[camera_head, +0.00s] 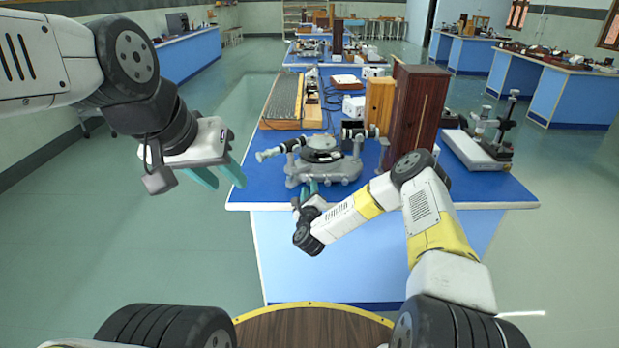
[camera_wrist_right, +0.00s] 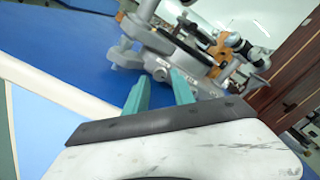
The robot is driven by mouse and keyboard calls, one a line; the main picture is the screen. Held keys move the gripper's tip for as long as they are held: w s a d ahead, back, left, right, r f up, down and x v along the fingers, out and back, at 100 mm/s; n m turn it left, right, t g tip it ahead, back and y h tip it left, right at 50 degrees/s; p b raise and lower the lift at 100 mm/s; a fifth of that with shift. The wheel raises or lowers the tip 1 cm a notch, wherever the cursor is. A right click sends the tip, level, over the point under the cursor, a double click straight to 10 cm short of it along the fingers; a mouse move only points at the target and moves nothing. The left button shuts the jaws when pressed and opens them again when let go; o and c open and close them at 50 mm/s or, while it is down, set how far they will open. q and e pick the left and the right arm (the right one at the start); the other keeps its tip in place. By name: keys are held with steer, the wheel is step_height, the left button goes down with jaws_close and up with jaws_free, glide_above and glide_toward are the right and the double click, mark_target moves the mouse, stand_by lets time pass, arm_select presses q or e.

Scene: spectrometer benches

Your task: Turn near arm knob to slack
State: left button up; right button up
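The grey spectrometer (camera_head: 322,172) stands near the front edge of the blue bench, with a dark round table and black-and-silver tubes on top. My right gripper (camera_head: 308,187) is at the front of its base. In the right wrist view, its two teal fingers (camera_wrist_right: 158,88) are apart and point at the base of the spectrometer (camera_wrist_right: 190,62). A small metal knob-like part (camera_wrist_right: 159,73) shows between and just beyond the fingertips; I cannot tell whether they touch it or whether it is the near arm knob. My left gripper (camera_head: 218,181) is open and empty, left of the bench.
A dark wooden cabinet (camera_head: 418,108) stands right behind the spectrometer, close to my right arm. A lighter wooden box (camera_head: 379,102) and a long ridged board (camera_head: 284,100) are behind. A stand with an upright post (camera_head: 478,150) is at the right. The bench's front left corner (camera_head: 246,192) is bare.

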steer(key=shift+w, duration=1.2)
jaws_close()
